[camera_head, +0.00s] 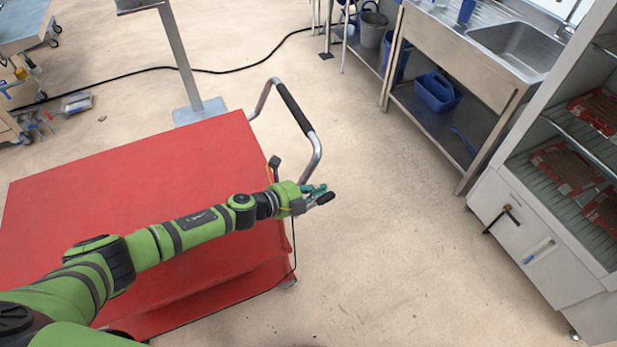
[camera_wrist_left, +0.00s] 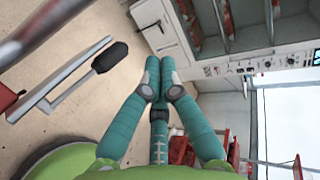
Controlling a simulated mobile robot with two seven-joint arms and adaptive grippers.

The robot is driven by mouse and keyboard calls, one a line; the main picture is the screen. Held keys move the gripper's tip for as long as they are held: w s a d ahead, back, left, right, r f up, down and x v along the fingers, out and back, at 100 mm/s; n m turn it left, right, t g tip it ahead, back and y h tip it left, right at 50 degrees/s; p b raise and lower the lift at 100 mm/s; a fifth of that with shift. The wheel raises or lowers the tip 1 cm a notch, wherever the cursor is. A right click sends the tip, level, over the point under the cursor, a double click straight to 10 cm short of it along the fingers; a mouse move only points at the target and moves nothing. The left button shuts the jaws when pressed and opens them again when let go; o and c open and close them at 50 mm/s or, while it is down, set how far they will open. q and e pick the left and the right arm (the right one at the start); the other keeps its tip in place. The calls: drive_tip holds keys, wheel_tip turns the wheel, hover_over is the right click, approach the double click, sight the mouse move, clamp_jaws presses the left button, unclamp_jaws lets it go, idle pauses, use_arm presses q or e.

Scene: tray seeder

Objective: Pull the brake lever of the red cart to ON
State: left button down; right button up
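The red cart (camera_head: 140,170) fills the left of the head view, with my left arm reaching across its top. My left gripper (camera_head: 320,190) is past the cart's right edge, beside the brake lever's black grip (camera_head: 326,198). In the left wrist view the lever is a flat metal bar with a black grip (camera_wrist_left: 110,57), left of the teal fingers (camera_wrist_left: 158,82) and apart from them. The fingertips are drawn together with nothing seen between them. The lever's pivot and any ON marking are not readable. My right gripper is not in view.
The cart's push handle (camera_head: 295,108) curves up just behind the gripper. A sink bench (camera_head: 455,50) with blue bins below and a white cabinet (camera_head: 535,235) stand at the right. The floor between cart and cabinet is clear. A black cable (camera_head: 240,70) lies behind the cart.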

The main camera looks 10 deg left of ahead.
use_arm(q)
wheel_tip(320, 180, up, 7)
drive_tip(key=s+a+p, duration=0.1)
drive_tip(key=s, duration=0.1)
drive_tip(key=shift+a+f, duration=0.15)
drive_tip(key=shift+a, duration=0.2)
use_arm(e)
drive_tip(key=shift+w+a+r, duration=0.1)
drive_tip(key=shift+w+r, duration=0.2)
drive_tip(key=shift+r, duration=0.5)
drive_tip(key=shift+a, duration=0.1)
